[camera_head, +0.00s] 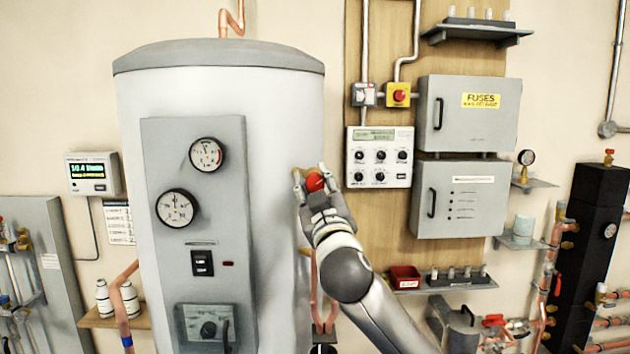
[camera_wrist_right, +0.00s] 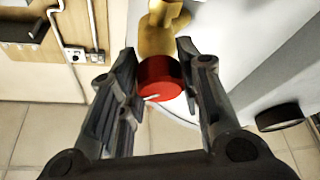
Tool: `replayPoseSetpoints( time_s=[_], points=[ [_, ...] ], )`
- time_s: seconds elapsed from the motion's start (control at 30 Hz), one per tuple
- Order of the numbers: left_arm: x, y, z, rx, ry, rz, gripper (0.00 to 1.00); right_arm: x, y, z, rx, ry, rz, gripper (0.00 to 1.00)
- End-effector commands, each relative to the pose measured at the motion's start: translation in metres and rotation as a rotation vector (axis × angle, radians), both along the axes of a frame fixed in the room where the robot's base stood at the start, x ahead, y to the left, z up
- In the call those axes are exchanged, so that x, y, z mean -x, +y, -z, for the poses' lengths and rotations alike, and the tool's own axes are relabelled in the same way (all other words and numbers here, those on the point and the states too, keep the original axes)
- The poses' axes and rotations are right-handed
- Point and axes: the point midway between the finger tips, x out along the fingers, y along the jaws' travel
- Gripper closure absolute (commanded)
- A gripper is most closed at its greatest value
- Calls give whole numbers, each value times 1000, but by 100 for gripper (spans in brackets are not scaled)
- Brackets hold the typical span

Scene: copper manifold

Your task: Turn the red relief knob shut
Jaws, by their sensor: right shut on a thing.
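The red relief knob (camera_head: 314,182) sits on a brass fitting at the right side of the white tank (camera_head: 275,115). In the right wrist view the knob (camera_wrist_right: 160,82) shows between my two fingers, with a pale mark on its face and the brass valve body (camera_wrist_right: 160,32) behind it. My right gripper (camera_head: 312,177) is at the knob, one finger on each side, shut on it. In the right wrist view the gripper (camera_wrist_right: 158,75) partly frames the knob; the exact finger contact is hard to see. My left gripper is not in view.
The tank's grey panel (camera_head: 225,260) carries gauges and a switch. To the right, a white control box (camera_head: 379,186), a red emergency button (camera_head: 399,96) and grey fuse cabinets (camera_head: 468,135) hang on a wooden board. A shelf (camera_head: 445,286) with a red bin (camera_head: 404,277) is below.

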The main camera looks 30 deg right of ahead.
Motion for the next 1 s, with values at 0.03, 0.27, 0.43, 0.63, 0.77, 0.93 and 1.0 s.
replayPoseSetpoints(
  time_s=[0.03,0.27,0.43,0.63,0.77,0.93,1.0],
  points=[
    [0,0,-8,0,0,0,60,0,0,-3,27,19,0,91],
    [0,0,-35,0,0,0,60,0,0,-5,190,120,0,91],
    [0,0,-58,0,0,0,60,0,0,-6,327,207,-1,91],
    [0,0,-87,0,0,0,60,0,0,-7,490,305,-1,91],
    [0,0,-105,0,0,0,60,0,0,-7,587,364,-2,91],
    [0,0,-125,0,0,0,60,0,0,-6,697,431,-3,91],
    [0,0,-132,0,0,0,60,0,0,-5,734,453,-2,91]
  ],
)
